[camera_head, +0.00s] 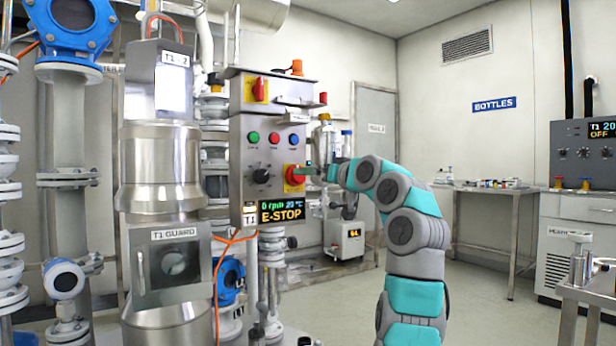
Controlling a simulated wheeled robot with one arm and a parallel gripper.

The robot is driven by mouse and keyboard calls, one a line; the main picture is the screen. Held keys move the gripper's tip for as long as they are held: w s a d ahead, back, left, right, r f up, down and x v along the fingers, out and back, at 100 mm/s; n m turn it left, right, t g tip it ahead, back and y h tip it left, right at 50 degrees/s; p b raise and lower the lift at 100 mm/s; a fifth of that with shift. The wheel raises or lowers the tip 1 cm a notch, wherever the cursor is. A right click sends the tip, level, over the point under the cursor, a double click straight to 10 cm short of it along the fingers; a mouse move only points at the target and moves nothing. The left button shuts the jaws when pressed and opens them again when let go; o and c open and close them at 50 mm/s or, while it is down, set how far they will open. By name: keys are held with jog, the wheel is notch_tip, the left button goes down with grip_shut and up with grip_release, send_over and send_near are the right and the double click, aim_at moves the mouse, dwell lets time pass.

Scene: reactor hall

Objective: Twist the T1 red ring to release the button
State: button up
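The T1 control panel (239,150) is a grey box standing left of centre. Its red ring button (291,176) sits on a yellow plate at the panel's right side. The display (281,210) below it reads "0 rpm", "20 °C" and "E-STOP". My arm reaches in from the right, and my gripper (304,172) is at the red button, seeming to touch it or be very close. The gripper is small and seen from the side, partly covering the button's right side. I cannot tell whether its fingers are closed around the ring.
A steel vessel with a T1 guard (174,262) stands left of the panel. An orange cable (217,285) hangs below. A bench (491,190) stands at the back right, and a steel table (592,290) at the right edge. The floor between them is clear.

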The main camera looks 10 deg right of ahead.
aim_at(300, 183)
jog(key=shift+p+x, duration=1.25)
jog(key=shift+x, duration=2.45)
jog(key=c, duration=1.4)
